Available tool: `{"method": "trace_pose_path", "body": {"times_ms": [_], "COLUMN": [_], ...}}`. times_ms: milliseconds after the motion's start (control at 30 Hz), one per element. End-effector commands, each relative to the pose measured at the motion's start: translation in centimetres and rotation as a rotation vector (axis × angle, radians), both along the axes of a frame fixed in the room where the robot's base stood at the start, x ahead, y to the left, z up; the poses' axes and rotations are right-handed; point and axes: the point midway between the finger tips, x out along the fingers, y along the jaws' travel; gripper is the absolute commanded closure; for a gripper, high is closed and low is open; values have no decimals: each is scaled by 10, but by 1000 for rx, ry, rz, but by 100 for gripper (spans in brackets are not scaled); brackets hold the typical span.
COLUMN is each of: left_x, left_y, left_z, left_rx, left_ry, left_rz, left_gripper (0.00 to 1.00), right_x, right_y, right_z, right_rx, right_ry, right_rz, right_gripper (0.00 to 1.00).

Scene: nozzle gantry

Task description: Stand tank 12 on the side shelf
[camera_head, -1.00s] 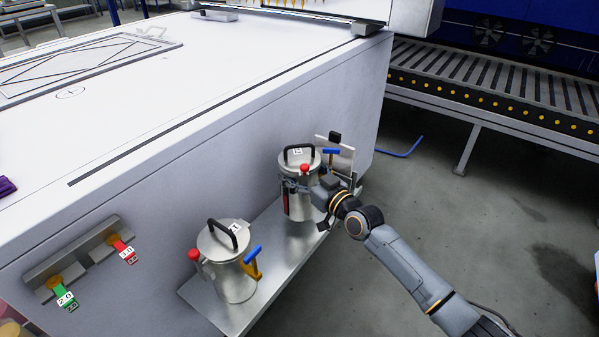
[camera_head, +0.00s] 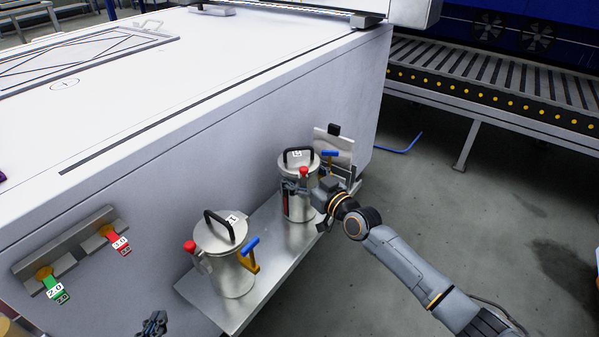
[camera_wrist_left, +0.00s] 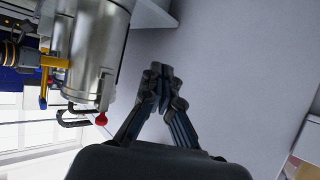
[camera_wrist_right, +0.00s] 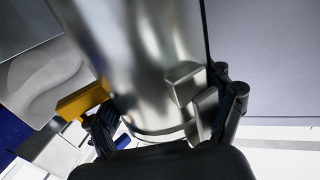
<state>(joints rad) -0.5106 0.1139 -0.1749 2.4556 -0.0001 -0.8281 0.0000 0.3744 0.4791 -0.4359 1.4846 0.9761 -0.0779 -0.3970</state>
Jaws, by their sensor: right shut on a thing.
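Two steel tanks with black lid handles, red knobs and blue-tipped levers are at the side shelf (camera_head: 268,268); I cannot read their full numbers. The near tank (camera_head: 233,275) stands upright on the shelf's front part. It also shows in the left wrist view (camera_wrist_left: 95,50). The far tank (camera_head: 298,208) is upright over the far part; whether its base touches is unclear. My right gripper (camera_head: 303,190) is shut on the far tank, which fills much of the right wrist view (camera_wrist_right: 140,50). My left gripper (camera_head: 154,322) is empty, its fingertips together (camera_wrist_left: 160,75), beside the near tank.
The white machine body (camera_head: 200,130) rises directly behind the shelf. A bracket with green and red tags (camera_head: 65,250) is on its side at left. An upright metal plate (camera_head: 335,150) stands behind the far tank. A roller conveyor (camera_head: 490,80) is at back right. Floor at right is open.

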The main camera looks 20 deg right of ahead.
Motion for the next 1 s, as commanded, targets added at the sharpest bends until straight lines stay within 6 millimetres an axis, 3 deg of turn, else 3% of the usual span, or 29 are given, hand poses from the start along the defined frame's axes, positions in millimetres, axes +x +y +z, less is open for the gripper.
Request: {"method": "trace_pose_path", "body": {"times_ms": [33, 200, 233, 300, 733, 1000], "left_x": [0, 1, 1, 1, 0, -27], "left_y": [0, 0, -1, -1, -1, 13], "left_z": [0, 2, 2, 1, 1, -27], "left_rx": [0, -2, -3, -3, -1, 48], "left_ry": [1, -10, -11, -10, -4, 205], "left_rz": [0, 0, -1, -1, -1, 16], "left_gripper": [100, 100, 100, 100, 100, 100], "right_x": [1, 1, 0, 0, 0, -31], "right_y": [-1, -1, 0, 0, 0, -12], "right_z": [9, 8, -1, -1, 1, 1], "right_rx": [4, 4, 0, 0, 0, -1], "right_ry": [-17, -17, 0, 0, 0, 3], "right_rz": [-2, -2, 0, 0, 0, 1], "right_gripper": [81, 81, 12, 0, 0, 0]}}
